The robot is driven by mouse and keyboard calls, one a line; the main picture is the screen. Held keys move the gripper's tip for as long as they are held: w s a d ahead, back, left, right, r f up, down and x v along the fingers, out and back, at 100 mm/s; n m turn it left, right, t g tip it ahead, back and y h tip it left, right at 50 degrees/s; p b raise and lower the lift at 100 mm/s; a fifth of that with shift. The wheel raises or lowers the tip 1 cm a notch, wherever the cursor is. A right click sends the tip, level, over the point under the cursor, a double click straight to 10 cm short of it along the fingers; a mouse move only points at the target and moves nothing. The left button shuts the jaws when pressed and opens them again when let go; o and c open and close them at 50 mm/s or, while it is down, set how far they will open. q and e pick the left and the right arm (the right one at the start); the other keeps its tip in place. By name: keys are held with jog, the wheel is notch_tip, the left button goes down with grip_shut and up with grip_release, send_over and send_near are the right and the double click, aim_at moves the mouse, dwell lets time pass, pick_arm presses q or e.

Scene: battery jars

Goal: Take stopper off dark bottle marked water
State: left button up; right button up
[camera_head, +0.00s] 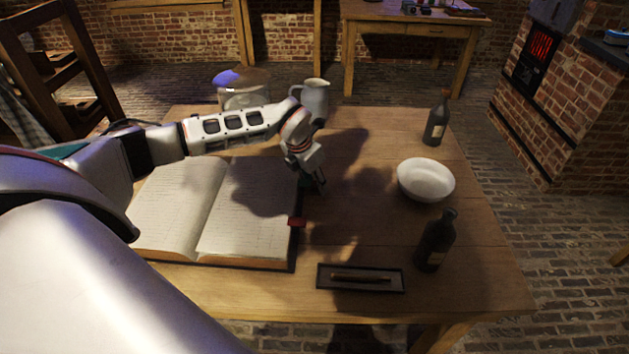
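Two dark bottles with pale labels stand upright on the wooden table. One bottle (434,124) is at the far right, behind the white bowl. The other bottle (435,243) is at the near right. The labels are too small to read, so I cannot tell which is marked water. My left gripper (317,186) points down beside the right edge of the open book, well left of both bottles. I see nothing held in it, and its finger opening is unclear. My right gripper is not in view.
A white bowl (425,180) sits between the bottles. A dark tray (391,284) holding a thin brown stick lies near the front edge. An open book (247,215) fills the left. A grey jug (316,97) and a glass jar (241,98) stand at the back.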

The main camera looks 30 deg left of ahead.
pick_arm(q)
jog(key=shift+a+r, duration=0.1)
jog(key=shift+r, duration=0.25)
jog(key=p+v, duration=0.1)
jog(key=v, duration=1)
jog(key=shift+s+r, duration=0.25)
jog(key=shift+r, duration=0.05)
